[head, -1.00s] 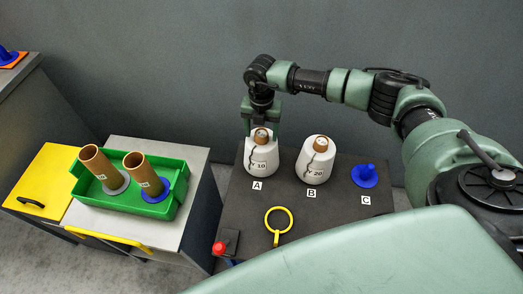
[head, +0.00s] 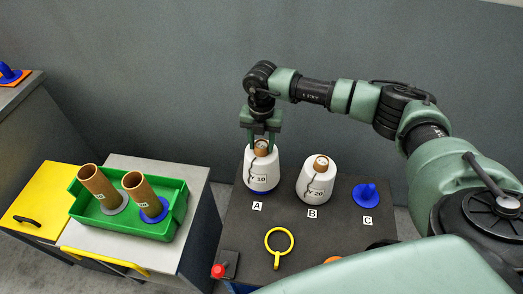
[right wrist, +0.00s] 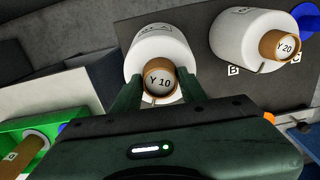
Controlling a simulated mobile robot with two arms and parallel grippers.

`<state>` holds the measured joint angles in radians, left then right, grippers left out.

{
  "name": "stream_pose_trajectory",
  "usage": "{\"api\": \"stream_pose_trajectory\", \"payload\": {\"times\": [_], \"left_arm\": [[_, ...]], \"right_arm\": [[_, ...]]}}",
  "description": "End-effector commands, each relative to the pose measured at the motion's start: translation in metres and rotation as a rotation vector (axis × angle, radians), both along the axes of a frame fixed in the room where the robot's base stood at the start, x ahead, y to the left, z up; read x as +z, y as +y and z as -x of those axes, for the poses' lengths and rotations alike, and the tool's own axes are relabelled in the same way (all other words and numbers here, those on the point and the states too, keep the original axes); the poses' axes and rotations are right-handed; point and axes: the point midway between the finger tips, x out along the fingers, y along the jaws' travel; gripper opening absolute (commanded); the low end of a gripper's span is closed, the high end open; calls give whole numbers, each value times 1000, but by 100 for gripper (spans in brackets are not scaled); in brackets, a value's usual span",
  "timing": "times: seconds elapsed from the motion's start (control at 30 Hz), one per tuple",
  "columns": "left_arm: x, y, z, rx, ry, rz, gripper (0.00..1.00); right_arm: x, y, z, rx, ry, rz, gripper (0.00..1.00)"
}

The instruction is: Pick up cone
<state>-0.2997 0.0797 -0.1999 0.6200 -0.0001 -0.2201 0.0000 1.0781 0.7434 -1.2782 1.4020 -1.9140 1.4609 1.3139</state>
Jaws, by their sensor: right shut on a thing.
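The white yarn cone marked Y 10 (head: 260,170) is at spot A on the dark table, with a brown tube sticking out of its top. My right gripper (head: 261,145) points down and is shut on that tube. A blue rim shows under the cone, so the cone seems raised a little over its blue holder (head: 262,191). In the right wrist view the cone (right wrist: 160,42) sits between the fingers, its tube end facing the camera. A second white cone, Y 20 (head: 316,183), stands upright at B. My left gripper is not in view.
An empty blue peg holder (head: 366,196) stands at C. A yellow ring handle (head: 279,241) and a red button (head: 218,271) are at the table's front. On the left, a green tray (head: 121,226) holds two brown tubes on a grey and yellow cabinet.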

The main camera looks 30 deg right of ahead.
Motion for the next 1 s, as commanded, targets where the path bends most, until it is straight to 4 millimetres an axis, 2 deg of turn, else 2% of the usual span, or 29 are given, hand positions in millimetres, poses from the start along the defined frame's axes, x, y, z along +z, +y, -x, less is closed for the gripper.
{"api": "stream_pose_trajectory", "payload": {"times": [0.03,0.3,0.5,0.73,1.0], "left_arm": [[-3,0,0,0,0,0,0],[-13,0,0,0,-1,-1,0],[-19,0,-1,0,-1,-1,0],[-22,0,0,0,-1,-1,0],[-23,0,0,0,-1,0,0]], "right_arm": [[13,0,-2,-1,-8,-2,0],[80,0,-2,0,-9,-2,0],[122,0,-2,-1,-8,-2,0],[151,0,-1,0,-5,-1,0],[161,0,0,-1,-3,-2,0]]}}
